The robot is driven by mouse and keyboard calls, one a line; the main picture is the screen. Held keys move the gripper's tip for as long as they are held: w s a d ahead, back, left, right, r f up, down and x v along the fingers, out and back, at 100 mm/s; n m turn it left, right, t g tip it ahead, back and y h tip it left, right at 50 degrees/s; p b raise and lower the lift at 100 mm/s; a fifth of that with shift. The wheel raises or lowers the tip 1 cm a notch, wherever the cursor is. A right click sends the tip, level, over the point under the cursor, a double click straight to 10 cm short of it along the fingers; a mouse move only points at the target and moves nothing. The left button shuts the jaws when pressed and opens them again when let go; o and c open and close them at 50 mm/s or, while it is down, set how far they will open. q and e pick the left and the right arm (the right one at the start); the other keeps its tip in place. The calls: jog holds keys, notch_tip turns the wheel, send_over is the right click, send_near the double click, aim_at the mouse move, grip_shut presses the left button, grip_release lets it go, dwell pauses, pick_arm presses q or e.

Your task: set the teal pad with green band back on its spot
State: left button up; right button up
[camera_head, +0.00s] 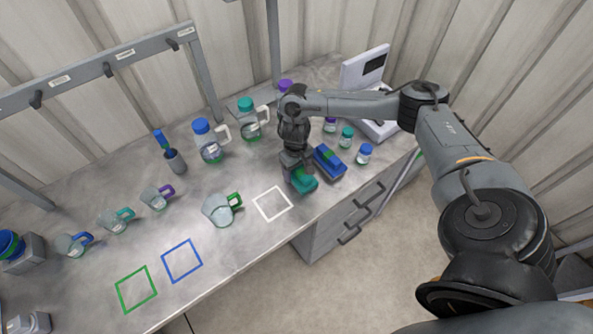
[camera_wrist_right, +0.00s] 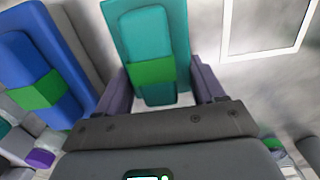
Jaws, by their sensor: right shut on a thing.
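The teal pad with green band (camera_head: 304,184) is between the fingers of my right gripper (camera_head: 298,172), near the front edge of the counter. In the right wrist view the teal pad (camera_wrist_right: 148,38) fills the space between the two fingers (camera_wrist_right: 160,92), its green band across the middle. I cannot tell whether it touches the counter. A white outlined square (camera_head: 272,204) is empty just left of the pad; the white square also shows in the wrist view (camera_wrist_right: 264,53), upper right. My left gripper is not in view.
A blue pad with green band (camera_head: 329,161) lies close right of my right gripper. Small jars (camera_head: 364,154) and a white device (camera_head: 365,68) stand beyond. A green-handled jug (camera_head: 218,209) stands left of the white square. Blue (camera_head: 168,270) and green (camera_head: 121,299) squares are empty.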

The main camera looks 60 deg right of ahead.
jog(key=shift+f, duration=0.25)
jog(key=o, duration=1.4)
jog(key=shift+r, duration=0.35)
notch_tip(320, 180, up, 12)
jog(key=p, duration=0.6)
jog(key=shift+w+f, duration=0.15)
jog(key=shift+f, duration=0.05)
